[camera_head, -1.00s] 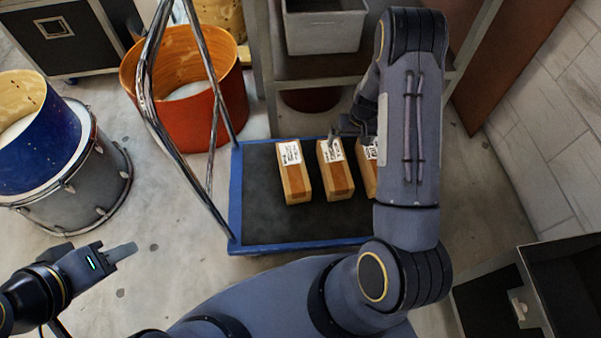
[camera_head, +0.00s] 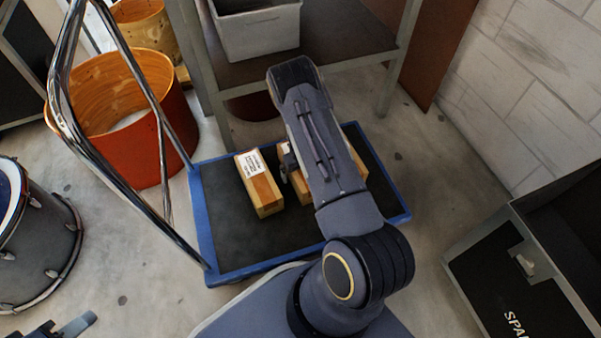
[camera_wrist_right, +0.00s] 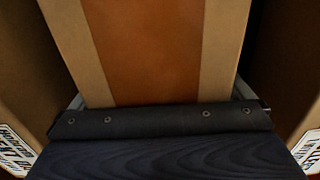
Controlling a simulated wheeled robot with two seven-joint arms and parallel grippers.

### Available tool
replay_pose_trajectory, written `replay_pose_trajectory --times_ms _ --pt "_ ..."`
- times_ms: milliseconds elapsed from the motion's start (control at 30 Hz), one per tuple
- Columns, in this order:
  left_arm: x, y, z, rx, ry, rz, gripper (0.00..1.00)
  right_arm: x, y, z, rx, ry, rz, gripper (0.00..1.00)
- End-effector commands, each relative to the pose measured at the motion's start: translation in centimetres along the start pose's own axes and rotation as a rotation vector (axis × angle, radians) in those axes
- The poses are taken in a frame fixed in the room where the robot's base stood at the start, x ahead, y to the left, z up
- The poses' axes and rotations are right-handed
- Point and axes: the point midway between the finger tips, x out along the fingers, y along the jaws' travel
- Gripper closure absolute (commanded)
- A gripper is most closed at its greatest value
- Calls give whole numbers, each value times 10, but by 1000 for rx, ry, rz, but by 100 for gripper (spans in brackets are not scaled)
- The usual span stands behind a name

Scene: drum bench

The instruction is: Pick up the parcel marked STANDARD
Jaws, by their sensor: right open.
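A cardboard parcel (camera_head: 259,183) with a white label lies on the trolley, left of my right gripper (camera_head: 287,163). A second parcel (camera_head: 303,190) is largely hidden under my right arm. In the right wrist view a parcel with a brown tape band (camera_wrist_right: 150,50) fills the middle. My open right gripper (camera_wrist_right: 160,98) has a finger at either side of it. A labelled parcel (camera_wrist_right: 18,110) stands to the left and another (camera_wrist_right: 300,110) to the right. I cannot read which label says STANDARD. My left gripper (camera_head: 72,327) shows only partly at the bottom left.
The blue-edged trolley (camera_head: 235,245) has a chrome handle (camera_head: 160,120) on its left. A shelf (camera_head: 340,50) with a grey bin (camera_head: 257,32) stands behind. An orange drum shell (camera_head: 130,140) is at left, an open black case (camera_head: 530,275) at right.

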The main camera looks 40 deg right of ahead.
Motion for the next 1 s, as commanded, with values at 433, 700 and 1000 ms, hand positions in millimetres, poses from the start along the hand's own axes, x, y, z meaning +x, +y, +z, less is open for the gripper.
replay_pose_trajectory --times_ms 433,700,1000 --pt "0 0 0 0 0 0 64 0 0 0 1 1 0 30" --pt "0 0 0 0 0 0 64 0 0 -1 1 2 0 59" --pt "-2 1 -1 0 0 0 64 -5 0 -1 1 3 0 59"
